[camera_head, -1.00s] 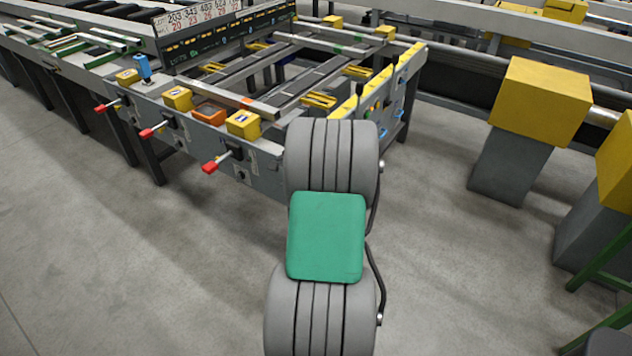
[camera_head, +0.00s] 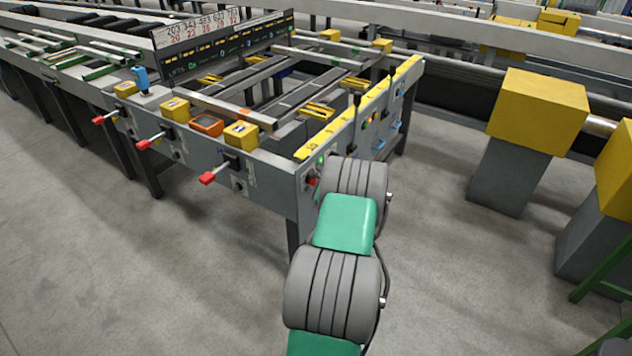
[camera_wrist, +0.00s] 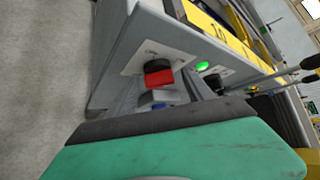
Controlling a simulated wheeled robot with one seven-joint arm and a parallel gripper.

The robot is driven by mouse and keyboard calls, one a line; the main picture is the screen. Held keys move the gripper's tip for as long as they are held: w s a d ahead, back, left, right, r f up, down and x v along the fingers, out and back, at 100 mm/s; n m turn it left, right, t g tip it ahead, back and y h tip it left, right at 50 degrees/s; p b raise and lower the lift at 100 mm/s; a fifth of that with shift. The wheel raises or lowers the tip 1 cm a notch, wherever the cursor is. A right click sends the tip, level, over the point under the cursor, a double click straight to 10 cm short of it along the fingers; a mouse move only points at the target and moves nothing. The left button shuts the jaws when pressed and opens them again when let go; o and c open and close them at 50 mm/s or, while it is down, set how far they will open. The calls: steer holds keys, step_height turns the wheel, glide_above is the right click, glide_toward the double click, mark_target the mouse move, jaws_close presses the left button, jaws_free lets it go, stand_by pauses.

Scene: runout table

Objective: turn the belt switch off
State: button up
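A rotary switch with a red handle on a black knob (camera_wrist: 158,73) sits on a pale plate on the table's end panel in the wrist view. In the head view its red part (camera_head: 311,181) shows at the near corner, just left of my arm. A lit green lamp (camera_wrist: 203,65) is beside it. I cannot read the switch's label or setting. A green part of me with a dark edge fills the bottom of the wrist view, close to the switch.
The runout table's front has several red-handled levers, one nearest the corner (camera_head: 207,178), and yellow boxes (camera_head: 241,133) on top. Dark levers (camera_wrist: 298,70) stick out from the end panel. A yellow-topped grey post (camera_head: 537,110) stands right. The floor between is clear.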

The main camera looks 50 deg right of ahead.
jaws_close()
stand_by(0.5)
steer(key=shift+f+b, duration=0.2)
steer(key=shift+b, duration=0.25)
steer(key=b, duration=0.1)
steer(key=n+h+b, duration=0.1)
steer(key=shift+a+f+t+b, duration=0.15)
steer(key=shift+f+t+b, duration=0.15)
steer(key=shift+b, duration=0.1)
steer(key=shift+f+n+t+h+b, duration=0.1)
steer(key=shift+n+t+h+b, duration=1.3)
steer(key=shift+b, duration=3.75)
steer(key=shift+f+n+t+h+b, duration=0.2)
steer(key=shift+n+t+b, duration=2.2)
steer(key=shift+b, duration=2.7)
steer(key=shift+f+n+t+h+b, duration=0.1)
steer(key=shift+n+t+h+b, duration=0.9)
steer(key=shift+n+b, duration=2.95)
steer(key=shift+r+m+b, duration=0.1)
steer(key=shift+m+b, duration=1.05)
steer(key=shift+b, duration=0.05)
jaws_free()
